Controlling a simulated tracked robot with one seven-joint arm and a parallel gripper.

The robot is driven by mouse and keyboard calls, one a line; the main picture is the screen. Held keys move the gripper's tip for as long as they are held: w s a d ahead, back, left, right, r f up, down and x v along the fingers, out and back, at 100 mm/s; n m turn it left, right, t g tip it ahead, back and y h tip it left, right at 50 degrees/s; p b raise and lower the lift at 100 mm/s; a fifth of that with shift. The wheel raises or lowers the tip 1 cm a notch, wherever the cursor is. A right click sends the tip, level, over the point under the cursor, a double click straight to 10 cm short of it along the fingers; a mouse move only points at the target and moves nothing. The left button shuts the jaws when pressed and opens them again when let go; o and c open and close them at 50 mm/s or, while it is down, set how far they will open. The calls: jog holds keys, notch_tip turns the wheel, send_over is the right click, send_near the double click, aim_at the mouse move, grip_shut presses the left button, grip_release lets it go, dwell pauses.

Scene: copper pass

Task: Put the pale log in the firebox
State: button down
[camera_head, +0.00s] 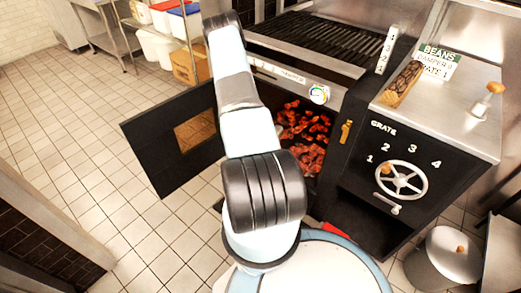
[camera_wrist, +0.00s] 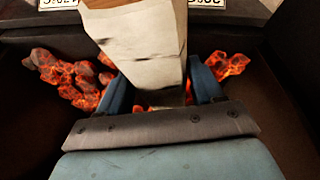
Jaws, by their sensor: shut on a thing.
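The pale log (camera_wrist: 140,45) is in the wrist view, upright in the picture, with a flat pale face and a brown side. My gripper (camera_wrist: 155,95) is shut on it, with a blue finger on each side. Glowing coals (camera_wrist: 65,78) lie behind and to both sides of it, inside the dark firebox. In the head view the firebox (camera_head: 306,135) is open and full of red coals. My arm hides my gripper and the pale log there. Whether the log touches the coals I cannot tell.
The firebox door (camera_head: 175,138) stands open to the left. A darker log (camera_head: 402,84) lies on the steel top at right, beside a sign (camera_head: 438,62). A handwheel (camera_head: 401,180) is on the black front panel. A lidded bin (camera_head: 445,257) stands at lower right.

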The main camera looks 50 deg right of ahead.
jog(key=shift+w+d+f, duration=0.1)
jog(key=shift+w+d, duration=0.1)
jog(key=shift+d, duration=0.5)
jog(key=shift+w+d+f, duration=0.15)
jog(key=shift+w+d, duration=0.05)
jog(key=shift+d, duration=0.55)
jog(key=shift+w+d+f, duration=0.1)
jog(key=shift+w+d, duration=0.1)
jog(key=shift+d, duration=0.5)
jog(key=shift+c, duration=0.4)
grip_release()
jog(key=v, duration=1.3)
jog(key=shift+a+r, duration=0.15)
jog(key=shift+r, duration=0.25)
jog(key=shift+r, duration=0.1)
